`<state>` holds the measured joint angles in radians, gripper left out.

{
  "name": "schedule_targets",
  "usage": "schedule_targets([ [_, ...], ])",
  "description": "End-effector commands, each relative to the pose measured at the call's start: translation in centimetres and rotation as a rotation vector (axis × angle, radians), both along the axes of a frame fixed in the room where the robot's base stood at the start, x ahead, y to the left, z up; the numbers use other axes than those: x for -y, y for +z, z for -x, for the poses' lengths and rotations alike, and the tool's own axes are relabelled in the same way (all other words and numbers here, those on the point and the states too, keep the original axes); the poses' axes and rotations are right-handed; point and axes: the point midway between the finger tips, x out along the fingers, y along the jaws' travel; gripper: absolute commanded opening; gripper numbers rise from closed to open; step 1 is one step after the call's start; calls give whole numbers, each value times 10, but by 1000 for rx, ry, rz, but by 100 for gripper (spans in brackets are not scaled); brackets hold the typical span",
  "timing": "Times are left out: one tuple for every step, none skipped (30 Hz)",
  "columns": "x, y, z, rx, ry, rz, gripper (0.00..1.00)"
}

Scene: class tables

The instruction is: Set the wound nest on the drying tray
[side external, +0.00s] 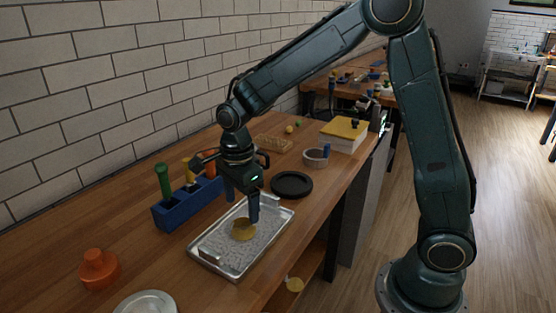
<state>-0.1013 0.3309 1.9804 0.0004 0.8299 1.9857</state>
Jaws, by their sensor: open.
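The wound nest (243,230), a small yellow coil, sits on the drying tray (222,259), near the tray's middle. The tray is a metal one with a speckled grey floor and raised edges, lying on the wooden table. My gripper (242,207) points down just above and behind the nest. Its two dark blue fingers are apart, one to the left and one to the right. The right finger's tip comes close to the nest's upper edge; I cannot tell whether it touches.
A blue block (188,203) with green and yellow handled tools stands left of the tray. An orange knobbed piece (99,269) and a silver dish (146,303) are at the front. A black round plate (291,185), a whitish ring-shaped container (316,157) and a yellow-topped box (344,132) lie behind.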

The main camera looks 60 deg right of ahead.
Motion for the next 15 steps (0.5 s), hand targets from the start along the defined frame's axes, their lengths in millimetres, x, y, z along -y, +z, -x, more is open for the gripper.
schedule_targets([
  [0, 10, 0, 5, 0, 0, 75],
  [0, 15, 0, 3, 0, -1, 75],
  [0, 22, -1, 5, 0, 0, 75],
  [0, 27, -1, 4, 0, -1, 75],
  [0, 31, -1, 4, 0, -1, 75],
  [0, 37, 0, 3, 0, 0, 75],
  [0, 41, 0, 4, 0, -1, 75],
  [0, 45, 0, 3, 0, -1, 75],
  [0, 49, -1, 3, 0, -1, 75],
  [0, 52, 0, 2, 0, 0, 75],
  [0, 55, 0, 1, 0, -1, 75],
  [0, 59, 0, 2, 0, 0, 75],
  [0, 61, 0, 1, 0, -1, 75],
  [0, 62, 0, 1, 0, -1, 75],
  [0, 64, 0, 1, 0, 0, 75],
])
